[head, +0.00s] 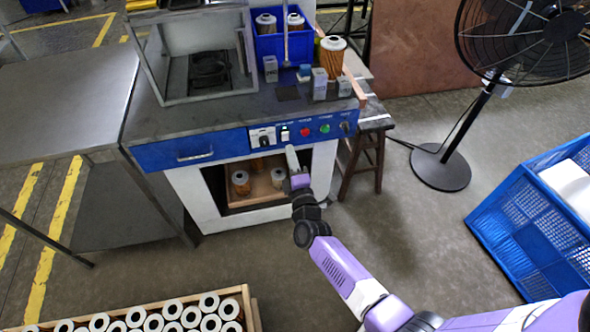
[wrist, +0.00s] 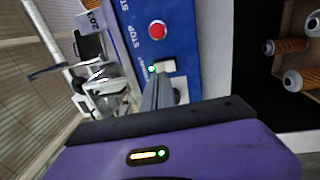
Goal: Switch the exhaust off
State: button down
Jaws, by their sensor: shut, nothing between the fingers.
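The blue control panel (head: 232,146) runs along the front edge of the workbench. On it is a small white rocker switch (head: 285,135) with a green light that looks lit. The rocker (wrist: 166,66) also shows in the wrist view, with the green light at its edge. Its label is too small to read. My gripper (head: 291,152) is shut and empty, just below this rocker. In the wrist view its fingertips (wrist: 160,84) point at the rocker; I cannot tell whether they touch it.
Left of the rocker is a black rotary knob on a white plate (head: 262,137). To its right are a red button (head: 305,132), a green button (head: 325,129) and a dark knob (head: 345,127). Below is an open shelf with cartridges (head: 241,182). A fan (head: 440,168) stands at right.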

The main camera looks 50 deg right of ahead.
aim_at(286, 135)
jog(key=shift+b+x, duration=0.3)
jog(key=shift+x, duration=1.85)
